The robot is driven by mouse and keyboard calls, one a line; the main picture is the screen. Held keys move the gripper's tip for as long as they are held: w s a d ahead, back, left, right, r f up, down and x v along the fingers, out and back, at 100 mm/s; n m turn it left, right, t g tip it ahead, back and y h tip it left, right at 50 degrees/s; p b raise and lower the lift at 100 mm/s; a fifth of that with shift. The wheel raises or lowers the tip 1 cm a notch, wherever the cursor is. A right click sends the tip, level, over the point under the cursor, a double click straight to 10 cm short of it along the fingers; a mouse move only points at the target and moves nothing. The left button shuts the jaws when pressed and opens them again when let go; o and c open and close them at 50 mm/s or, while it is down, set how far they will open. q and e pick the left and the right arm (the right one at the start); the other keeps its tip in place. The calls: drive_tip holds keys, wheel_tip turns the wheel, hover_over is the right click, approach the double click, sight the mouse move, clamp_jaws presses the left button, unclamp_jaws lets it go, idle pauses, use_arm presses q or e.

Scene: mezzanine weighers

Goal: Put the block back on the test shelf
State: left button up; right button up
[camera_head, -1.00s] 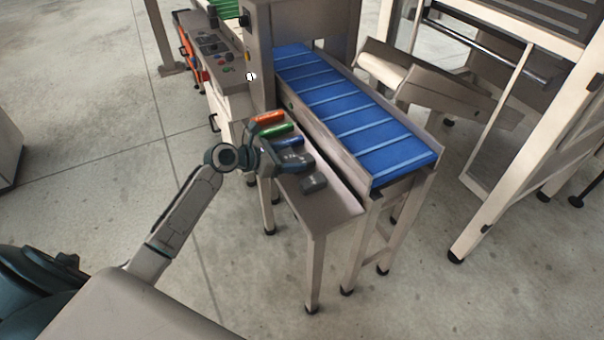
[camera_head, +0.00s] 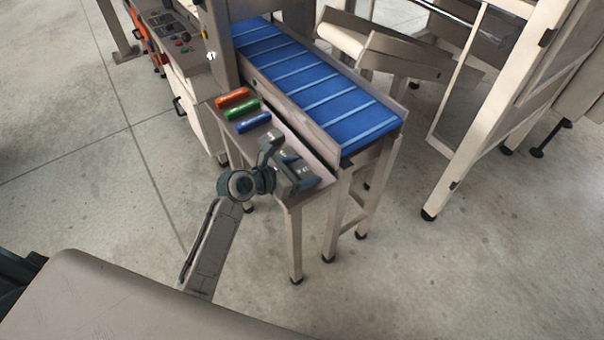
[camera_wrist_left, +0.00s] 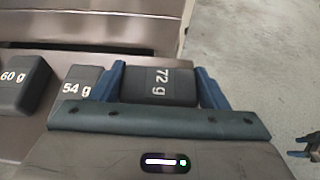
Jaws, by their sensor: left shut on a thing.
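My left gripper (camera_head: 290,170) is at the near end of the narrow test shelf (camera_head: 323,178). It is shut on the dark grey 72 g block (camera_wrist_left: 160,86), which sits between the blue fingers (camera_wrist_left: 165,88) in the left wrist view. I cannot tell whether the block touches the shelf. The 54 g block (camera_wrist_left: 80,80) stands just left of the gripper, and the 60 g block (camera_wrist_left: 22,82) further left. In the head view the gripper partly hides the blocks. My right gripper (camera_wrist_left: 300,147) shows small at the right edge of the left wrist view, its fingers apart.
Orange (camera_head: 232,98), green (camera_head: 241,110) and blue (camera_head: 254,123) bars lie further back on the shelf. The blue conveyor belt (camera_head: 320,85) runs alongside, behind its side rail. A control panel (camera_head: 175,35) is at the back left. Open floor lies left of the shelf.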

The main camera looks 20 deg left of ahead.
use_arm(q)
drive_tip(key=shift+f, duration=0.95)
use_arm(e)
drive_tip(key=shift+w+r, duration=0.1)
drive_tip(key=shift+r, duration=0.3)
use_arm(q)
drive_tip(key=o, duration=0.7)
use_arm(e)
drive_tip(key=shift+f, duration=0.1)
